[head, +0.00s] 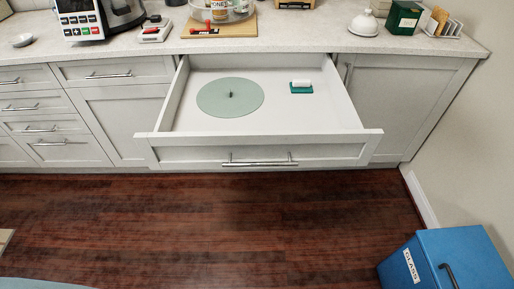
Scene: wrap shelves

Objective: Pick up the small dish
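A small white dish (21,40) sits on the counter at the far left. It looks shallow and round, with something pale in or on it that is too small to tell. A white domed piece with a knob (364,24) stands on the counter at the right, on what looks like a plate. Neither of my grippers is in view.
An open drawer (178,95) juts out, holding a pale green round lid (230,97) and a small green-and-white item (301,88). A blue bin (445,262) is at lower right. The wooden floor is mostly clear.

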